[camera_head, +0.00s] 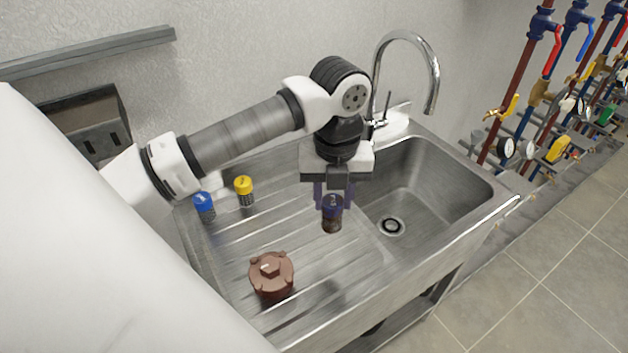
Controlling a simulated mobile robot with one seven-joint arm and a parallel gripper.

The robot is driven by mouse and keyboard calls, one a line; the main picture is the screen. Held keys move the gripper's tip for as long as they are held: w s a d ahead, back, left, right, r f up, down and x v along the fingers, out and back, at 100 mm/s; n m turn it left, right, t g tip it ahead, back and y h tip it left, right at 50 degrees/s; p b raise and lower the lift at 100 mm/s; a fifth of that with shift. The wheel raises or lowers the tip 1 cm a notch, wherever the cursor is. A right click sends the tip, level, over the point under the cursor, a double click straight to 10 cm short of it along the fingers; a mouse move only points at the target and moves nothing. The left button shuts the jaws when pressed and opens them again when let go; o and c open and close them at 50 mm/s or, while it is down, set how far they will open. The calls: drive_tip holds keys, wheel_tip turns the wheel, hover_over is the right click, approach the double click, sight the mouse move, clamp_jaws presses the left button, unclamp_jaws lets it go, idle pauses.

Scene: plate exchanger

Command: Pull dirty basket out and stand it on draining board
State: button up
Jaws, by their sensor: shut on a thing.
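My gripper (334,200) points down over the right part of the draining board (225,235), near the sink bowl. It is shut on a small dark cylinder with a navy top and a brownish lower part, which looks like the dirty basket (332,222). The basket hangs or stands upright between the fingers; I cannot tell whether its base touches the board. A reddish-brown round housing (272,274) with lugs around its top and a small piece on its lid sits at the front left of the board.
A blue-topped cylinder (204,206) and a yellow-topped cylinder (244,191) stand at the back left of the board. The empty sink bowl (430,185) is at the right, with a tall curved tap (434,75) behind it. Pipes and valves (550,95) line the far right wall.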

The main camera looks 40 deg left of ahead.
sight(330, 229)
drive_tip(key=shift+a+f, duration=0.1)
drive_tip(key=shift+f, duration=0.2)
drive_tip(key=shift+f+b, duration=1.7)
drive_tip(key=shift+f, duration=2.75)
drive_tip(key=o, duration=1.1)
drive_tip(key=shift+c, duration=0.2)
drive_tip(key=shift+r, duration=0.1)
drive_tip(key=shift+r+p, duration=1.55)
drive_tip(key=shift+r, duration=2.9)
